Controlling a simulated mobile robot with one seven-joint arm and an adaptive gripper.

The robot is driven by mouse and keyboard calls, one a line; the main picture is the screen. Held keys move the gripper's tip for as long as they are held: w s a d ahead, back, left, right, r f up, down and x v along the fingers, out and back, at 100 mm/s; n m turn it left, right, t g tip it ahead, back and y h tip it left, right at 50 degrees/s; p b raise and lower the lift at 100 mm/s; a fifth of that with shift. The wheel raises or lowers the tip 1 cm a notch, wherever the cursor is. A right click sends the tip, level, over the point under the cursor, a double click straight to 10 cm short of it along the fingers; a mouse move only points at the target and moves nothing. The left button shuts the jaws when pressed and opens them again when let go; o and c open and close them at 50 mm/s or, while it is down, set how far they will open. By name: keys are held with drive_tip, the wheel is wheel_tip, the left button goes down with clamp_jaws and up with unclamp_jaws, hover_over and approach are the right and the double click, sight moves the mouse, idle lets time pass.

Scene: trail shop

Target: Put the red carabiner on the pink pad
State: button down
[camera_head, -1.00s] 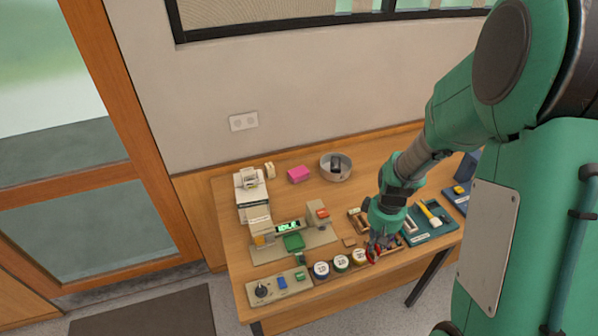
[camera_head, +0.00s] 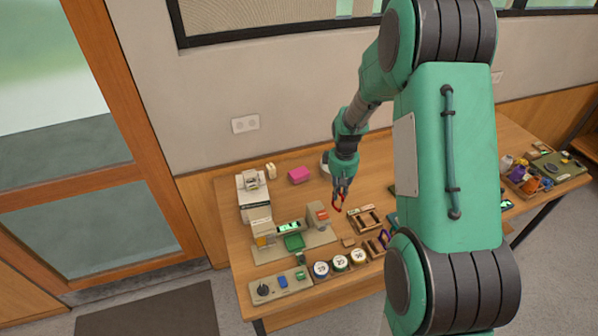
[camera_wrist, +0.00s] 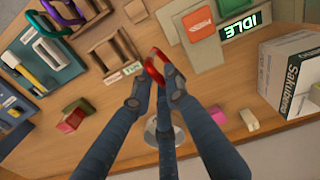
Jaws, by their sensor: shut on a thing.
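The red carabiner (camera_head: 336,204) hangs in my gripper (camera_head: 341,191), above the table's middle. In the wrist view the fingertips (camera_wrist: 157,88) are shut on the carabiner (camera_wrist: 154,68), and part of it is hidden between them. The pink pad (camera_head: 299,175) lies flat and empty near the back of the table, to the left of my gripper in the head view. The carabiner is apart from the pad. In the wrist view a pinkish patch beside the right finger may be the pad, mostly hidden.
A metal bowl (camera_head: 325,162) behind my gripper is mostly hidden by it. A device with a green display (camera_head: 289,227) and a white box (camera_head: 252,199) stand to the left. Wooden holders (camera_head: 365,218) and several round tubs (camera_head: 340,263) are nearer the front. Bare wood surrounds the pad.

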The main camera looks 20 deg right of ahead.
drive_tip(key=w+a+p, duration=0.1)
drive_tip(key=w+a, duration=0.2)
drive_tip(key=w, duration=0.4)
drive_tip(key=w+a+f+n+p, duration=0.1)
drive_tip(key=w+a, duration=0.3)
drive_tip(key=w, duration=0.4)
drive_tip(key=shift+n+p, duration=0.3)
drive_tip(key=shift+p, duration=0.2)
drive_tip(key=shift+w+d+f, duration=0.1)
drive_tip(key=shift+w, duration=0.05)
drive_tip(key=w+d+f+p, duration=0.1)
drive_tip(key=w+d, duration=0.1)
drive_tip(key=w, duration=1.3)
drive_tip(key=shift+w+d+f+p, duration=0.2)
drive_tip(key=shift+w+f+p, duration=0.05)
drive_tip(key=shift+p, duration=0.05)
drive_tip(key=shift+f, duration=0.1)
drive_tip(key=shift+f+p, duration=0.3)
drive_tip(key=shift+f, duration=1.35)
drive_tip(key=shift+f, duration=0.15)
drive_tip(key=c, duration=1.7)
unclamp_jaws()
